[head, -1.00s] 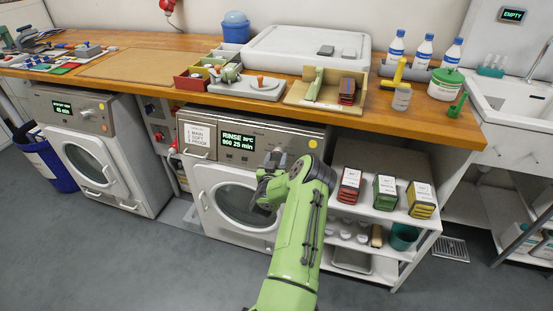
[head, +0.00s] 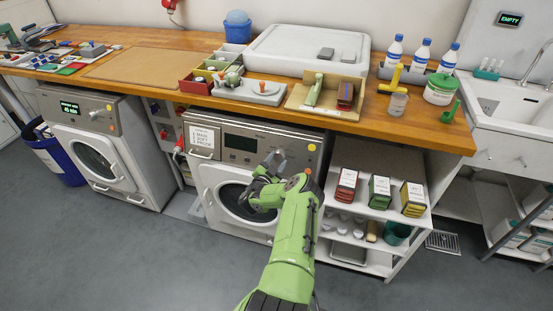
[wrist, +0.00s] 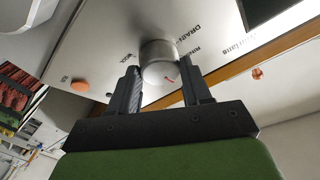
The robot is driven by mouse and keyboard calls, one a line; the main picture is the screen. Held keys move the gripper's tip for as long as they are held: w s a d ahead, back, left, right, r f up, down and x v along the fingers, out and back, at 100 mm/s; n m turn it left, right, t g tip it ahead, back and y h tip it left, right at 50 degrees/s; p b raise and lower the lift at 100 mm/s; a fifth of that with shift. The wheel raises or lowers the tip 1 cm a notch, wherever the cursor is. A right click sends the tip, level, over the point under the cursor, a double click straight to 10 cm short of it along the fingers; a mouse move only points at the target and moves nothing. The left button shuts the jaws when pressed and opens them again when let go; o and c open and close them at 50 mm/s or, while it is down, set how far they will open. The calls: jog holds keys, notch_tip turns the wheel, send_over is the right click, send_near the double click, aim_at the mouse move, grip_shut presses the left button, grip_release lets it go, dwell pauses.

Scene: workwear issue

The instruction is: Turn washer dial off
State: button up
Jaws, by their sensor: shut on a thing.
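The washer (head: 222,131) is the middle machine under the counter, with a round glass door. Its display (head: 241,143) is dark. In the wrist view the silver round dial (wrist: 158,52) stands out from the panel, with a short red mark on its face towards the lower right. Printed words ring it, among them what reads as DRAIN, RINSE and WOOL. My gripper (wrist: 160,72) has one finger on each side of the dial and is shut on it.
A second machine (head: 72,110) with a lit display stands left. Open shelves (head: 375,160) with coloured boxes stand close to my arm's right. The wooden counter (head: 155,62) overhangs the panel. Floor in front is clear.

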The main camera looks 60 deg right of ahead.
jog(key=shift+m, duration=0.4)
jog(key=o, duration=1.1)
jog(key=shift+c, duration=0.2)
jog(key=shift+a, duration=0.1)
jog(key=a+p, duration=1)
jog(key=a, duration=0.5)
jog(key=shift+s+a+p, duration=0.15)
jog(key=shift+a+p, duration=0.2)
jog(key=shift+r, duration=0.1)
